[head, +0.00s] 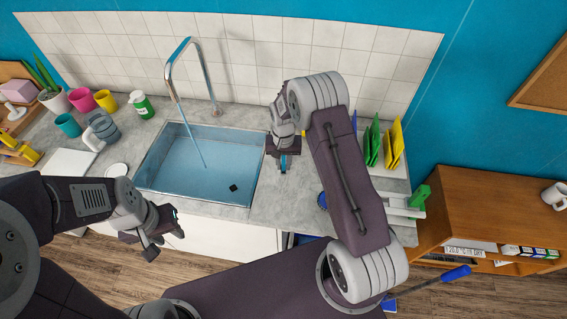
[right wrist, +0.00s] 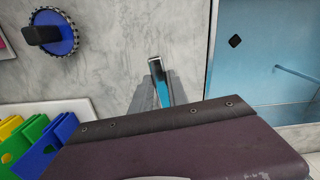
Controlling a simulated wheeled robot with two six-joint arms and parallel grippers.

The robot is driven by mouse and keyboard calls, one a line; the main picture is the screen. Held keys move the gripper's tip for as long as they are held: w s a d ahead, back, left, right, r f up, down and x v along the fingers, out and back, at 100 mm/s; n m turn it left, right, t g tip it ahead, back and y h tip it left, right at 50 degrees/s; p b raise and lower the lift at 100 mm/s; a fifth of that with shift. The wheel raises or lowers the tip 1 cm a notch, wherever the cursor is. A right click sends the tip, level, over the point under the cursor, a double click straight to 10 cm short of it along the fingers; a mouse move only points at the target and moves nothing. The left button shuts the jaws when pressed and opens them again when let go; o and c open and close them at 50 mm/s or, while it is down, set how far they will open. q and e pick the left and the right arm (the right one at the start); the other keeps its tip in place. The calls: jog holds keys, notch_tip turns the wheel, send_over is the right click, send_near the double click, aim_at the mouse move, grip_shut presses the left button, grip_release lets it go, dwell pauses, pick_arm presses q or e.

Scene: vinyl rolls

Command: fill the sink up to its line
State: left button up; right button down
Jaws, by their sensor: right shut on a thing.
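The sink (head: 150,168) is a steel basin in the grey counter, with blue-tinted water in it. I cannot make out a fill line. The tall chrome tap (head: 209,88) stands behind it, and a thin stream of water (head: 190,130) runs from its spout into the basin. My right gripper (head: 283,165) is right of the sink, shut on a small blue and chrome lever (right wrist: 160,85), which its fingers partly cover. My left gripper (head: 162,243) hangs in front of the counter's front edge, empty, with its fingers apart.
A dark square (head: 233,188) shows in the basin. A rack with coloured boards (head: 393,145) stands right. A round blue brush (right wrist: 68,43) lies on the counter.

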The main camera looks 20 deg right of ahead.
jog(key=shift+w+a, duration=0.1)
dwell(0.4)
jog(key=shift+w+a+m, duration=0.25)
jog(key=shift+a+m, duration=0.3)
jog(key=shift+m, duration=0.35)
jog(key=c, duration=1.3)
grip_release()
notch_tip(320, 180, up, 9)
jog(key=shift+d+r+b, duration=0.1)
jog(key=shift+b, duration=1.1)
